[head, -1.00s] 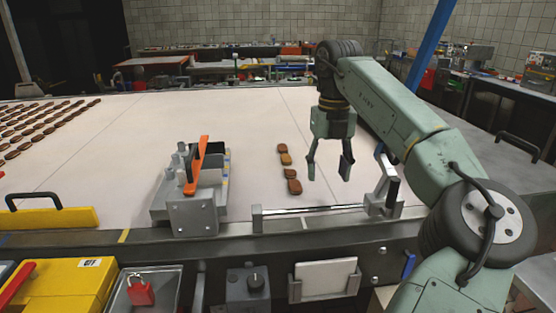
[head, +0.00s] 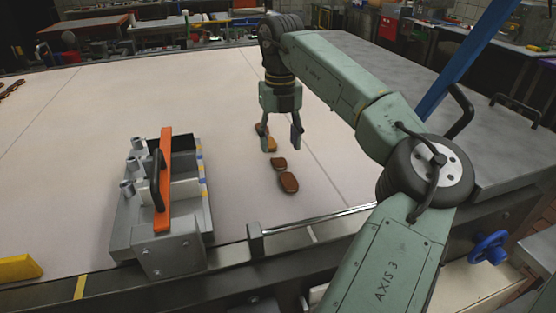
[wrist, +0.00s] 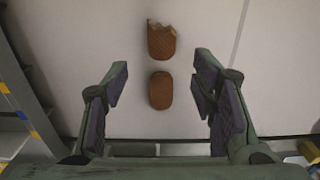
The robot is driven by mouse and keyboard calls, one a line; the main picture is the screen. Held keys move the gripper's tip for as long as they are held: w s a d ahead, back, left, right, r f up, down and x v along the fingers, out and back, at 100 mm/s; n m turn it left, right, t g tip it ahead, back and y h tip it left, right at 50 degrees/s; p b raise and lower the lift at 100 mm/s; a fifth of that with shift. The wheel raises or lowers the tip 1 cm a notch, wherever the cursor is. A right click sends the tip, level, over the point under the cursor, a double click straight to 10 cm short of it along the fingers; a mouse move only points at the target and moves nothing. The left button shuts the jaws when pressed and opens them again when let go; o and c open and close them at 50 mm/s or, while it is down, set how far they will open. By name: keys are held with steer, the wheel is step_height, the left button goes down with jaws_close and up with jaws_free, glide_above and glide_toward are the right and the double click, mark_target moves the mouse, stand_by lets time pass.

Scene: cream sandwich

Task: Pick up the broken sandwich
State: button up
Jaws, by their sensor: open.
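The broken sandwich (wrist: 161,41) is a brown cream sandwich with a jagged bite-like edge at its upper end, seen in the wrist view. In the head view it appears to be the short piece (head: 279,163) second nearest in the row. A whole sandwich (wrist: 160,90) lies just below it in the wrist view, and in the head view this one (head: 289,182) is nearest. My gripper (head: 281,146) is open and empty above the belt. In the wrist view its fingers (wrist: 160,84) stand either side of the whole sandwich, with the broken one beyond the tips.
A metal fixture (head: 128,232) with an orange bar (head: 165,185) stands left of the row. A rail (head: 330,216) runs along the near edge. More sandwiches (head: 270,144) lie farther back, partly behind my gripper. The belt (head: 90,110) has wide free room.

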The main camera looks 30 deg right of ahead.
mark_target(280, 162)
steer(key=shift+w+d+f+p, duration=0.1)
steer(key=shift+f+p, duration=0.5)
steer(key=shift+f, duration=0.85)
steer(key=shift+w+d+f+p, duration=0.1)
steer(key=shift+f+p, duration=0.5)
steer(key=shift+f, duration=0.85)
steer(key=c, duration=0.8)
